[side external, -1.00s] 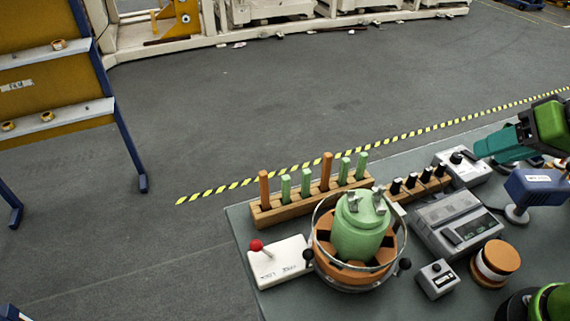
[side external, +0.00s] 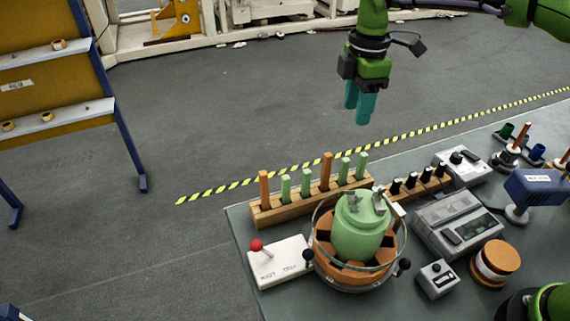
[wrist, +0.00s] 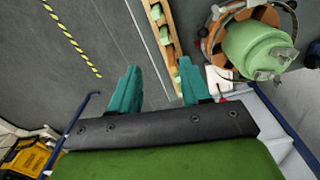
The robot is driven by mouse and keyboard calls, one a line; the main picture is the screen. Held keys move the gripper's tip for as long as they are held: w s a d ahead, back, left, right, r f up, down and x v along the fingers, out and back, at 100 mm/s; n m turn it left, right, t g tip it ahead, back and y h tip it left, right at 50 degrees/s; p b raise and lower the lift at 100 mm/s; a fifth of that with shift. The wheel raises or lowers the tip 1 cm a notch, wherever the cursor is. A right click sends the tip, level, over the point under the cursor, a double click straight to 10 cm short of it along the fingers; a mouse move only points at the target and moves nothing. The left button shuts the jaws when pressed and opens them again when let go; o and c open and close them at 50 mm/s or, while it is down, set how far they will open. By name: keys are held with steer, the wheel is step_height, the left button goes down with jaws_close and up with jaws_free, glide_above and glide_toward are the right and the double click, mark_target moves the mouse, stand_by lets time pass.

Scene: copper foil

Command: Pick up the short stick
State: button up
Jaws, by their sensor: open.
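A wooden rack (side external: 298,208) holds several upright sticks at the back edge of the table. A tall orange stick (side external: 264,190) stands at its left end and another orange stick (side external: 326,173) near its middle. Shorter green sticks stand between and beyond them, such as this green stick (side external: 285,189). My gripper (side external: 357,113) is open and empty, teal fingers pointing down, in the air above and behind the rack's right end in the side view. In the wrist view the fingers (wrist: 160,66) are spread, with part of the rack (wrist: 174,20) ahead of them.
A round glass-walled device (side external: 340,270) with a green canister (side external: 358,228) stands in front of the rack. A white joystick box (side external: 280,262) is left of it. A grey console (side external: 456,225), a black-knobbed rack (side external: 420,190) and an orange-topped spool (side external: 496,262) are right.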

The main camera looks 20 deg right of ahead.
mark_target(348, 158)
steer(key=shift+s+a+f+n, duration=0.1)
steer(key=shift+f+n, duration=0.4)
steer(key=shift+f, duration=3.5)
steer(key=shift+s+f+n, duration=0.1)
steer(key=shift+f+n, duration=0.4)
steer(key=shift+f, duration=3.45)
jaws_close()
